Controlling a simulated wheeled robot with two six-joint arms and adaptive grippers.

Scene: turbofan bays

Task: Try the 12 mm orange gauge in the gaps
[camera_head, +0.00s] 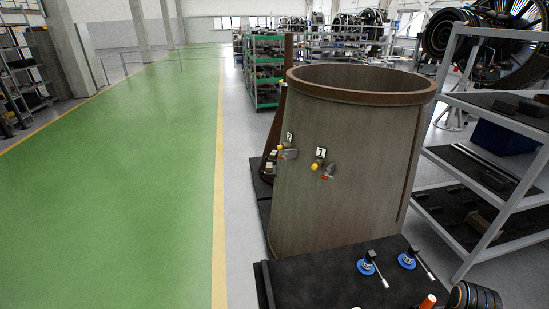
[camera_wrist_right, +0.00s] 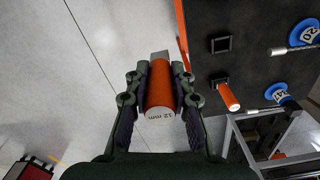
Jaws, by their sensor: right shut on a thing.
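In the right wrist view my right gripper (camera_wrist_right: 159,92) is shut on the orange gauge (camera_wrist_right: 160,88), whose end reads "12 mm". A grey tip shows beyond the fingers. The gauge is over pale floor, apart from the black tray. In the head view a large brown casing (camera_head: 340,190) stands upright. Its side carries number tags 2 (camera_head: 289,137) and 1 (camera_head: 320,152), each beside small grey, yellow and orange fittings. Any gaps there are too small to make out. My left gripper is not in view.
The black tray (camera_head: 315,280) stands in front of the casing. It holds two blue-disc gauges (camera_head: 367,266) (camera_head: 407,260) and another orange handle (camera_head: 428,301). A grey shelf rack (camera_head: 480,165) stands close on the right. The green floor (camera_head: 130,180) on the left is clear.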

